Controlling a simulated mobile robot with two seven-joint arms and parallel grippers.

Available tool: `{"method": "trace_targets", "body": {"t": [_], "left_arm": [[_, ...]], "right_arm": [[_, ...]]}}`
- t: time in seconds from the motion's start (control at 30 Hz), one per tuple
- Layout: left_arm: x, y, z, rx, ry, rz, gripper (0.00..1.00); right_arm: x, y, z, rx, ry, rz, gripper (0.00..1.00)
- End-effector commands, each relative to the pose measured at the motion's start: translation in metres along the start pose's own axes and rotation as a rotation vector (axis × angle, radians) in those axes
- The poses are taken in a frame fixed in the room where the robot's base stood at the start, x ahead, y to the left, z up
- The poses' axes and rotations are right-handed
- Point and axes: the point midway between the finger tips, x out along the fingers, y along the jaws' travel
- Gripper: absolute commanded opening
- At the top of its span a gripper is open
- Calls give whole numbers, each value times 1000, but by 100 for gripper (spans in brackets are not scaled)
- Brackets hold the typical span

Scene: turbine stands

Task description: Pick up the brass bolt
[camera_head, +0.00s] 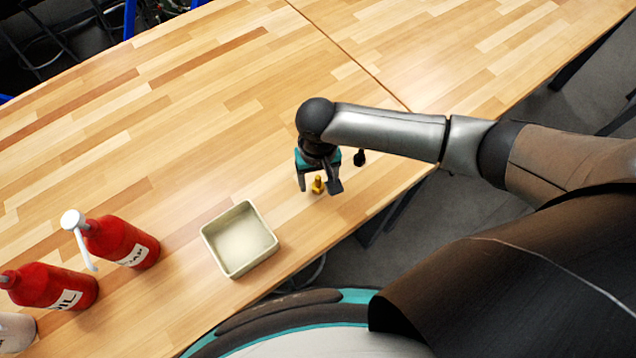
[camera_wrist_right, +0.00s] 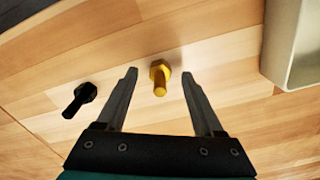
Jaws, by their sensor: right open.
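The brass bolt (camera_head: 318,185) stands on the wooden table below my right gripper. It also shows in the right wrist view (camera_wrist_right: 160,78), gold-yellow with a hexagonal head, between the two fingertips and apart from both. My right gripper (camera_head: 319,190) is open and points down at the table; its fingers also show in the right wrist view (camera_wrist_right: 160,72). My left gripper is not in view.
A black bolt (camera_wrist_right: 79,100) is beside the gripper, also seen in the head view (camera_head: 360,157). An empty cream tray (camera_head: 207,246) stands left of the gripper. Red bottles (camera_head: 118,243) stand further left. The table behind is clear.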

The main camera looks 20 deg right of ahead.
Motion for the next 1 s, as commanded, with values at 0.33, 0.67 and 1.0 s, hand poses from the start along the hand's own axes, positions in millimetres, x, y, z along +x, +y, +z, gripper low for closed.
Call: {"method": "trace_targets", "body": {"t": [0.33, 0.67, 1.0], "left_arm": [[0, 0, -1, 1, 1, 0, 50], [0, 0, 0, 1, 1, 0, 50], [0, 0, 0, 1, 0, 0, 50]], "right_arm": [[1, 0, 0, 0, 0, 0, 56], [1, 0, 0, 0, 0, 0, 19], [1, 0, 0, 0, 0, 0, 0]]}}
